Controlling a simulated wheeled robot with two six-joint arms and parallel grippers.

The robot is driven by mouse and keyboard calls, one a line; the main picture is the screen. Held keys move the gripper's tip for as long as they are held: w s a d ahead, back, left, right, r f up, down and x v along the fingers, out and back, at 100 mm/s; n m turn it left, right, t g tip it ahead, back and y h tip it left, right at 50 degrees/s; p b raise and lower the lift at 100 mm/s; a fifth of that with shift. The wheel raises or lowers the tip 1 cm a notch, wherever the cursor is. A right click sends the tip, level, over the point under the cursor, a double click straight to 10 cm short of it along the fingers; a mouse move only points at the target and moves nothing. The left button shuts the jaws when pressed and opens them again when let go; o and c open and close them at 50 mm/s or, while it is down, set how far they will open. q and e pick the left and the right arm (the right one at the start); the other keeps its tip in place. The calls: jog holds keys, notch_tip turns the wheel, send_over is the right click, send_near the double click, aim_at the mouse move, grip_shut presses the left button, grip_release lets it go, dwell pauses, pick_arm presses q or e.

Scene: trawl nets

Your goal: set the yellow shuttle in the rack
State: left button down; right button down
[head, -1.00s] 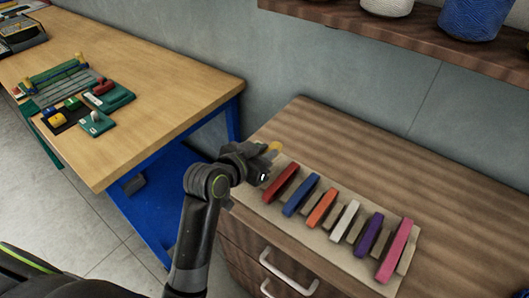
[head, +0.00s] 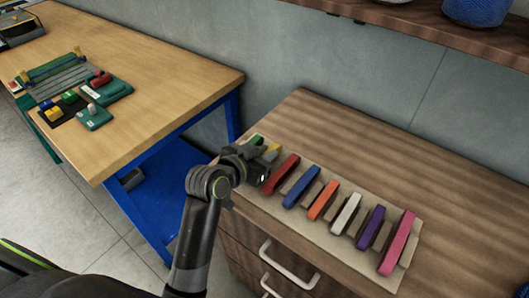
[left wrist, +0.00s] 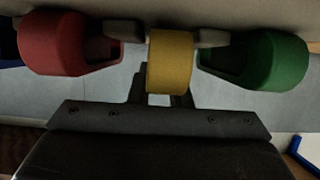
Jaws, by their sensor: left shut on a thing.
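The yellow shuttle (head: 273,149) is in my left gripper (head: 266,158), at the far left end of the rack. In the left wrist view the yellow shuttle (left wrist: 170,62) is between the fingers, with a red shuttle (left wrist: 62,43) on one side and a green shuttle (left wrist: 262,60) on the other. The rack (head: 268,207) is a beige board with slanted blocks on the wooden cabinet. The gripper hides the shuttle's lower part, so I cannot tell whether it touches the rack. My right gripper is not in view.
Red (head: 281,174), blue (head: 302,187), orange, white, purple and pink (head: 397,242) shuttles stand in a row on the rack. The cabinet top (head: 400,150) behind them is clear. A blue-framed workbench (head: 150,90) stands at left; a shelf (head: 430,22) hangs above.

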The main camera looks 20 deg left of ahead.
pick_arm(q)
jog(key=shift+f, duration=0.3)
jog(key=c, duration=1.3)
grip_release()
jog(key=shift+o, duration=0.2)
jog(key=shift+s, duration=0.1)
jog(key=v, duration=1.2)
jog(key=shift+p+v, duration=2.65)
jog(key=shift+p, duration=0.4)
